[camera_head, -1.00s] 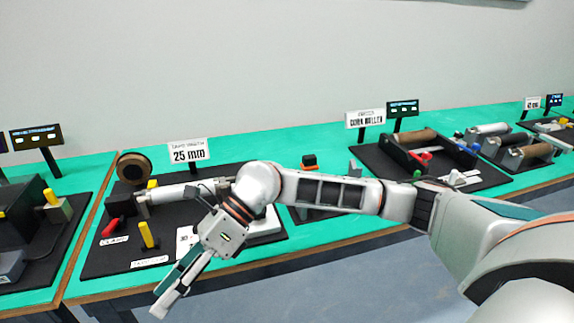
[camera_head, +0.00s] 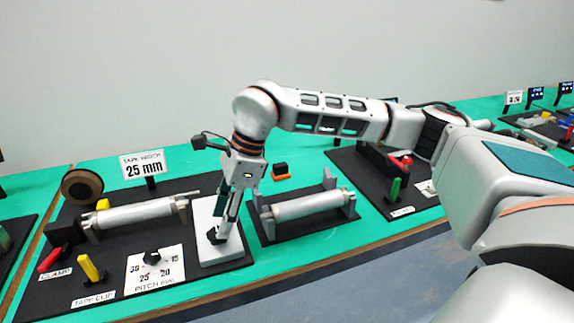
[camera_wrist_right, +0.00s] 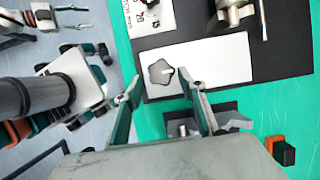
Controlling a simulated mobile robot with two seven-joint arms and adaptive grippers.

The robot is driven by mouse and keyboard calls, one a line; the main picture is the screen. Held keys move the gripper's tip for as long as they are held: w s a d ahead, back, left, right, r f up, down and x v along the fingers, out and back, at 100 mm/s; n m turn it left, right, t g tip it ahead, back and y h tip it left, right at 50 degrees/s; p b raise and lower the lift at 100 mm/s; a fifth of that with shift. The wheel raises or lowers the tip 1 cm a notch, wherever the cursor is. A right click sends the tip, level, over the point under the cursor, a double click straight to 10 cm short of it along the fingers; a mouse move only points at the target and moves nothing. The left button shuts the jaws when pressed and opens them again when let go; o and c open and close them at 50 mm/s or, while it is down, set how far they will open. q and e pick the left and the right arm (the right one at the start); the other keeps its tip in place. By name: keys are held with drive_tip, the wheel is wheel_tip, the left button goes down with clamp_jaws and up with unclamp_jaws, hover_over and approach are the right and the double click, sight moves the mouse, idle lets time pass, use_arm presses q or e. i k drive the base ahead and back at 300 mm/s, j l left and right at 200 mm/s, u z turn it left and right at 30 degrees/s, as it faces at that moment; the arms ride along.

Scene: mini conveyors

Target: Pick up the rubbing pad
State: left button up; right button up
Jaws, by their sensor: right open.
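A small block with a black top and an orange base, which looks like the rubbing pad (camera_head: 280,171), sits at the back of the green bench, behind the second roller stand. It also shows at the lower right of the right wrist view (camera_wrist_right: 283,150). My right gripper (camera_head: 224,232) points down over the white plate (camera_head: 207,209), to the left of and nearer than the pad. In the right wrist view the right gripper (camera_wrist_right: 160,82) has its two fingers spread with nothing held between them. My left gripper is not in view.
A black knob (camera_wrist_right: 160,73) on the white plate lies near the fingertips. A tape roll (camera_head: 82,186), the 25 mm sign (camera_head: 143,165) and a yellow lever (camera_head: 91,268) stand to the left. Green bench around the pad is clear.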

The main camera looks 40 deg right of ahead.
sight(280, 171)
drive_tip(key=i+l, duration=0.15)
drive_tip(key=l, duration=0.25)
drive_tip(key=i+l, duration=0.1)
drive_tip(key=l, duration=0.25)
drive_tip(key=i+l, duration=0.15)
drive_tip(key=l, duration=0.25)
drive_tip(key=i+l, duration=0.15)
drive_tip(key=l, duration=0.25)
